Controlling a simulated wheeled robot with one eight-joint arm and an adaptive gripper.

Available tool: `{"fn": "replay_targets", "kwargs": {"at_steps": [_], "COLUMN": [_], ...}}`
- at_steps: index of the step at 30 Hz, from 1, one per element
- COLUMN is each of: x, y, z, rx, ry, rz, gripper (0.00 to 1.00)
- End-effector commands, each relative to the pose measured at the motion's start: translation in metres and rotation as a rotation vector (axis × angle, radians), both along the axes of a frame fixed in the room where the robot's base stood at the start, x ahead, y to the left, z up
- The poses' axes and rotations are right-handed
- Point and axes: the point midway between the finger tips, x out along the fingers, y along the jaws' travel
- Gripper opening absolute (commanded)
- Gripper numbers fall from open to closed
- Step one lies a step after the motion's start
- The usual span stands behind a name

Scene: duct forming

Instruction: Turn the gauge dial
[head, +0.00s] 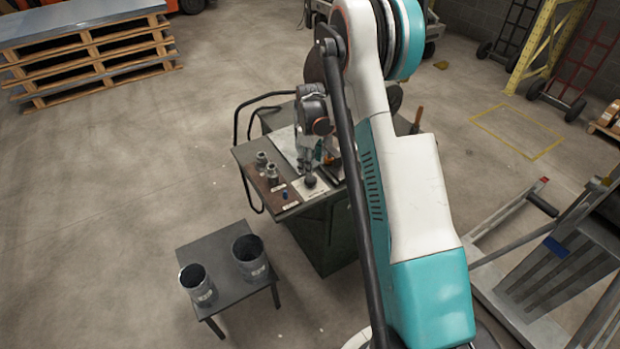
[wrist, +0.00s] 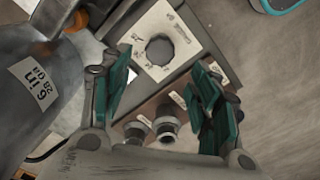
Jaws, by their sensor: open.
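The gauge dial (head: 310,181) is a dark round knob on a pale labelled plate at the front of the machine top. In the wrist view the dial (wrist: 159,50) shows as a dark disc on the white plate (wrist: 182,37). My gripper (head: 309,164) is just above or beside the dial in the head view; the exact gap cannot be told. In the wrist view my gripper (wrist: 160,72) has its teal-padded fingers spread wide, with nothing between them. The dial lies beyond the fingertips, roughly centred in the gap.
Two metal knobs (head: 267,165) stand left of the dial, and a small blue piece (head: 285,195) is near them. A grey labelled cylinder (wrist: 38,85) fills the wrist view's left. A low table (head: 207,243) holds two duct pieces.

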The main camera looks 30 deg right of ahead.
Motion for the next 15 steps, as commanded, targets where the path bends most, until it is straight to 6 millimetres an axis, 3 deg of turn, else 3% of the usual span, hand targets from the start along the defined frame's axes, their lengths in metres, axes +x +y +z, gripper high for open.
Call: {"fn": "replay_targets", "kwargs": {"at_steps": [6, 15], "x": [0.0, 0.0], "y": [0.0, 0.0], "z": [-0.043, -0.072], "rx": [0.0, 0.0], "ry": [0.0, 0.0], "rz": [0.0, 0.0], "gripper": [0.56, 0.56]}}
